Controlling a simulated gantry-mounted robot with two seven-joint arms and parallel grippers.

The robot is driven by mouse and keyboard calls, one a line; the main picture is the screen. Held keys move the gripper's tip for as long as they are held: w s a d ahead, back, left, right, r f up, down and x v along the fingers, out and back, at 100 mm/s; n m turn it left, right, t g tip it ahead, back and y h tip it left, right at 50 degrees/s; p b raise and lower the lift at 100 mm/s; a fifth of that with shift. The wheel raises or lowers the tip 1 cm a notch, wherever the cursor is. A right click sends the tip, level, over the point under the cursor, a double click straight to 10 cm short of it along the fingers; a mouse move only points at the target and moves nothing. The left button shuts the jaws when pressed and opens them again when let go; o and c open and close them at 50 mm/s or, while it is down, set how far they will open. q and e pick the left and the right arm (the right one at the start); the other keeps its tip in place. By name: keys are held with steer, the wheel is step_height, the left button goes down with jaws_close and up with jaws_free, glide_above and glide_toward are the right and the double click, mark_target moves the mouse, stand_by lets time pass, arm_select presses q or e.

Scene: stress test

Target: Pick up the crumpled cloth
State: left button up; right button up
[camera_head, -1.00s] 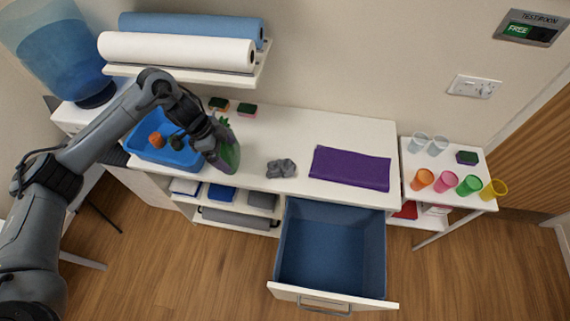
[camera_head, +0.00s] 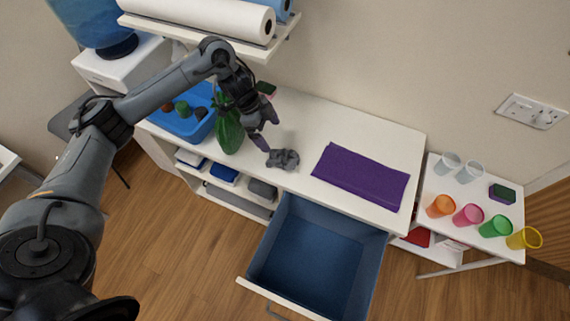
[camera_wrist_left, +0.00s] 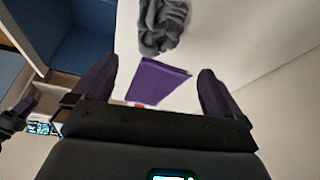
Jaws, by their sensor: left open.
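The crumpled cloth (camera_head: 283,159) is a small grey heap on the white counter, left of a flat purple cloth (camera_head: 362,176). In the left wrist view the crumpled cloth (camera_wrist_left: 163,26) shows at the top, beyond the fingertips and apart from them. The purple cloth (camera_wrist_left: 157,82) shows between the fingers there. My left gripper (camera_head: 270,144) is open, with its fingers pointing down beside the grey cloth in the head view. Whether it touches the cloth cannot be told from the head view.
An open blue drawer (camera_head: 308,258) juts out below the counter. A green bottle (camera_head: 229,132) stands close to my left arm, by a blue bin (camera_head: 203,128). Several coloured cups, including an orange one (camera_head: 440,206), stand on the right side table. The counter's back right is clear.

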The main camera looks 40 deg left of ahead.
arm_select(q)
step_height(320, 180, down, 2)
steer(key=f+b, duration=0.1)
glide_above(282, 155)
steer(key=s+a, duration=0.1)
steer(key=a, duration=0.1)
step_height(282, 155, down, 4)
steer(key=shift+s+a+r+b, duration=0.1)
steer(key=shift+r+b, duration=0.1)
steer(key=shift+b, duration=0.2)
steer(key=shift+b+x, duration=0.35)
steer(key=shift+x, duration=2.85)
steer(key=c, duration=0.7)
arm_select(e)
step_height(282, 155, down, 4)
steer(key=shift+d+r, duration=0.15)
steer(key=shift+r, duration=0.1)
arm_select(q)
steer(key=shift+r, duration=0.2)
steer(key=shift+c, duration=0.3)
